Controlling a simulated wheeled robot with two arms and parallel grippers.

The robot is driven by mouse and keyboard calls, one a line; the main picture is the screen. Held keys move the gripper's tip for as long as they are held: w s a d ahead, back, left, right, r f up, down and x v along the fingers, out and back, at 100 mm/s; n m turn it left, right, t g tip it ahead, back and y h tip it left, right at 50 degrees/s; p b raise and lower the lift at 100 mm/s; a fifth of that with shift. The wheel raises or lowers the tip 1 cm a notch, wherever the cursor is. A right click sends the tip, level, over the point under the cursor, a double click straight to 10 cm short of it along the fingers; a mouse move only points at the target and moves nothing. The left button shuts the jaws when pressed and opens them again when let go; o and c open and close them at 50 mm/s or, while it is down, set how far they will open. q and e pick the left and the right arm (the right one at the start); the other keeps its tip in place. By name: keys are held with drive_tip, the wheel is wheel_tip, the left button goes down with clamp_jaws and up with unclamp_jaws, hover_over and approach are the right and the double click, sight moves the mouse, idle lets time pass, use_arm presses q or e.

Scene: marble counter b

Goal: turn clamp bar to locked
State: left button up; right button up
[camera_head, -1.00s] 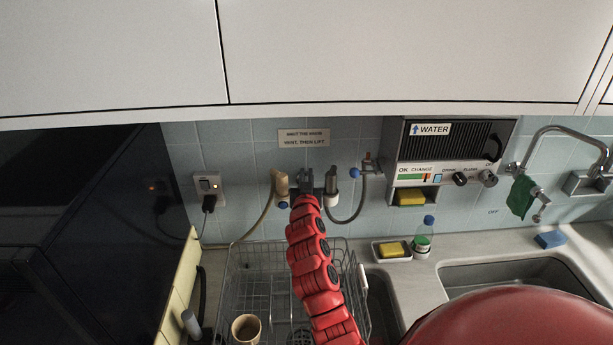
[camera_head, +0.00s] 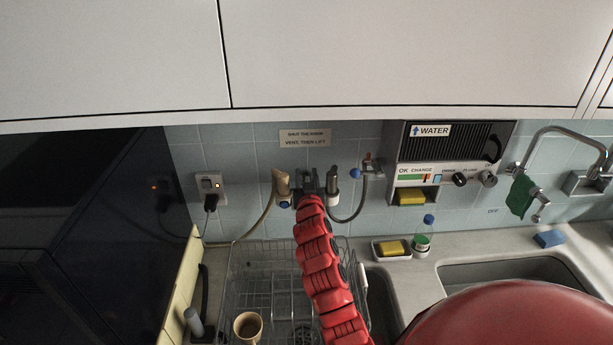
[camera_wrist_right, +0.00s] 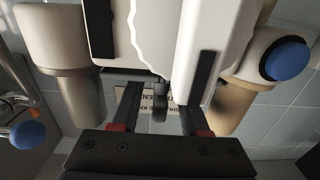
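My right gripper (camera_head: 308,185) is at the tiled wall, between a tan fitting (camera_head: 281,186) and a white-and-grey fitting (camera_head: 331,181). In the right wrist view its two dark fingers (camera_wrist_right: 160,118) are apart. A small dark grey bar (camera_wrist_right: 160,98), which may be the clamp bar, shows between them, with a gap visible on each side. A white housing (camera_wrist_right: 190,35) with dark strips lies just beyond the fingertips. In the head view the gripper and arm hide the bar, so I cannot tell its setting there. My left gripper is out of view.
A sign (camera_head: 305,137) is on the wall above. Hoses run from both fittings. A wire rack (camera_head: 262,283) with a cup (camera_head: 247,326) stands below. The water unit (camera_head: 452,155), sponge dish (camera_head: 391,255) and bottle (camera_head: 423,238) are to the right.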

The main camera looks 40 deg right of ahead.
drive_tip(key=b+v, duration=0.2)
drive_tip(key=v, duration=1.5)
drive_tip(key=shift+s, duration=0.15)
drive_tip(key=shift+a+f, duration=0.1)
